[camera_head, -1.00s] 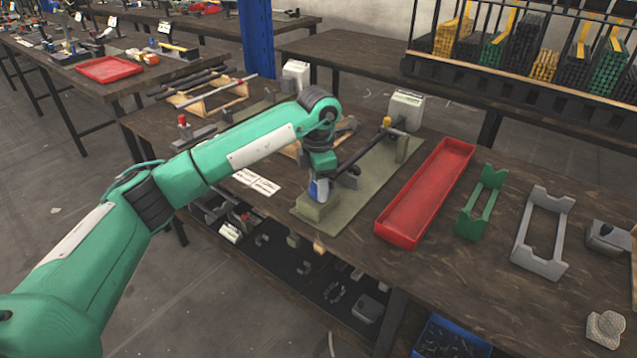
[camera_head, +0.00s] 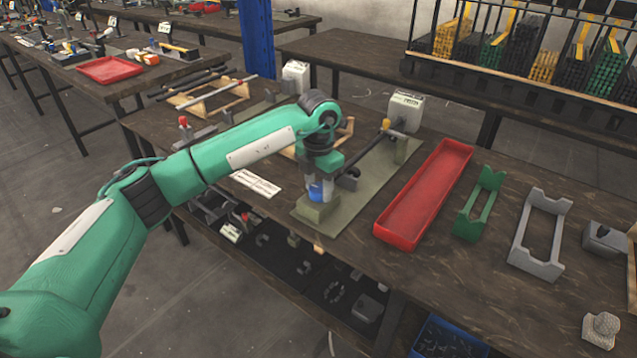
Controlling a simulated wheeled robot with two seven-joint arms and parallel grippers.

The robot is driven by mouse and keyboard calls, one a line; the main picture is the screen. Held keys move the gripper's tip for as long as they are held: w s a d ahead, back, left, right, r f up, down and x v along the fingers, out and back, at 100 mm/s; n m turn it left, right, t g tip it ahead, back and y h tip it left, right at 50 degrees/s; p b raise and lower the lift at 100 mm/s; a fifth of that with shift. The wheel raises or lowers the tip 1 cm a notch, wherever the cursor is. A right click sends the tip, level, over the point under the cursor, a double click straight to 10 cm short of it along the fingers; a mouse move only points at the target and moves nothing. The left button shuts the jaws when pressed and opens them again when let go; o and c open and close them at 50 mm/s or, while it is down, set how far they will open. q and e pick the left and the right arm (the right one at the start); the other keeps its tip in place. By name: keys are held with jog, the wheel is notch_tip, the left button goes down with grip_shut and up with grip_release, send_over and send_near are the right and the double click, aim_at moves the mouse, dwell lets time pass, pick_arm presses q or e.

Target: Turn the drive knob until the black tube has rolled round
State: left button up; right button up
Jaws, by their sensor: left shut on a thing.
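My left gripper (camera_head: 318,184) reaches down at the near end of a grey-green base plate (camera_head: 350,198) and is shut on the blue drive knob (camera_head: 316,193). The knob sits at a green-grey block (camera_head: 317,209), and the gripper hides part of it. The black tube (camera_head: 367,154) lies along the plate, running from near the gripper back towards a white-grey box (camera_head: 405,108). A small orange-yellow piece (camera_head: 386,124) shows near the tube's far end. The tube's near end is partly hidden by my gripper. My right gripper is not in view.
A red tray (camera_head: 425,195) lies right of the plate, followed by a green cradle (camera_head: 480,203) and a grey cradle (camera_head: 540,233). White labels (camera_head: 256,183) lie left of the plate. A wooden frame (camera_head: 210,98) stands behind my arm.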

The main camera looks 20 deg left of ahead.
pick_arm(q)
jog(key=n+p, duration=0.1)
jog(key=n, duration=0.2)
jog(key=shift+r+n, duration=0.1)
jog(key=shift+n, duration=0.3)
jog(key=n, duration=0.3)
jog(key=shift+n+p, duration=0.3)
jog(key=shift+p, duration=0.05)
jog(key=shift+n, duration=0.5)
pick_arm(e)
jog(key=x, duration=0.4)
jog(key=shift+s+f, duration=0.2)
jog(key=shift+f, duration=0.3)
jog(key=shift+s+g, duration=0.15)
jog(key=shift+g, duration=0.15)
pick_arm(q)
jog(key=o, duration=0.9)
jog(key=shift+c, duration=0.2)
jog(key=shift+o, duration=0.6)
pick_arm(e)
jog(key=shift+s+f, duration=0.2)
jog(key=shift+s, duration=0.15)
